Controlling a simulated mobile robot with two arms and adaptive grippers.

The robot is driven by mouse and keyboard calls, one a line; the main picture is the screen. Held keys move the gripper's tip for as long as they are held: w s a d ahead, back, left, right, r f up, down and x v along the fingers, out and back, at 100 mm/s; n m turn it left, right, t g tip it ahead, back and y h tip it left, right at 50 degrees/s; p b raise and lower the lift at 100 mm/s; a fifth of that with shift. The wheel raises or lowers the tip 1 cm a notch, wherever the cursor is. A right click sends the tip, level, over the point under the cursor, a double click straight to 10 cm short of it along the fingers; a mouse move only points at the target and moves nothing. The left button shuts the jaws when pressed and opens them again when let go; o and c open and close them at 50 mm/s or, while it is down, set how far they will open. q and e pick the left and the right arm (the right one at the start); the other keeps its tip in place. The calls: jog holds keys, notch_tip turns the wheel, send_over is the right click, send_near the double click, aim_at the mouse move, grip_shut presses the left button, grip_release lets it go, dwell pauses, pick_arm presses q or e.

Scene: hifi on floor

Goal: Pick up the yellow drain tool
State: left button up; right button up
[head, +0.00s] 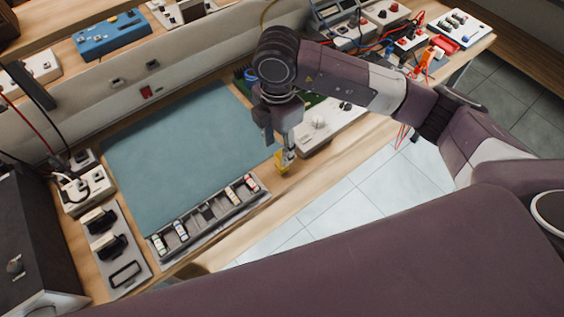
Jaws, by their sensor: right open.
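The yellow drain tool (280,163) is a small yellow piece on the wooden bench strip, just right of the teal mat and beyond the right end of the grey slotted tray. My right gripper (281,146) reaches in from the right and points down at it. Its fingers are open, and the tips are very close to the tool and partly cover it. I cannot tell whether they touch it. My left gripper is not in view.
The teal mat (175,150) is clear. The grey slotted tray (210,217) holds several small cylinders along the front edge. A white control box (325,126) stands right of the gripper. Instruments and cables crowd the far right; sockets and a dark box stand left.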

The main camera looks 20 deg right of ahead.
jog(key=f, duration=0.2)
jog(key=f+p, duration=0.1)
jog(key=f, duration=0.1)
jog(key=d+f+p, duration=0.1)
jog(key=f, duration=0.1)
jog(key=shift+w+f, duration=0.1)
jog(key=shift+f, duration=0.05)
jog(key=shift+f+p, duration=0.3)
jog(key=shift+f, duration=0.35)
grip_shut()
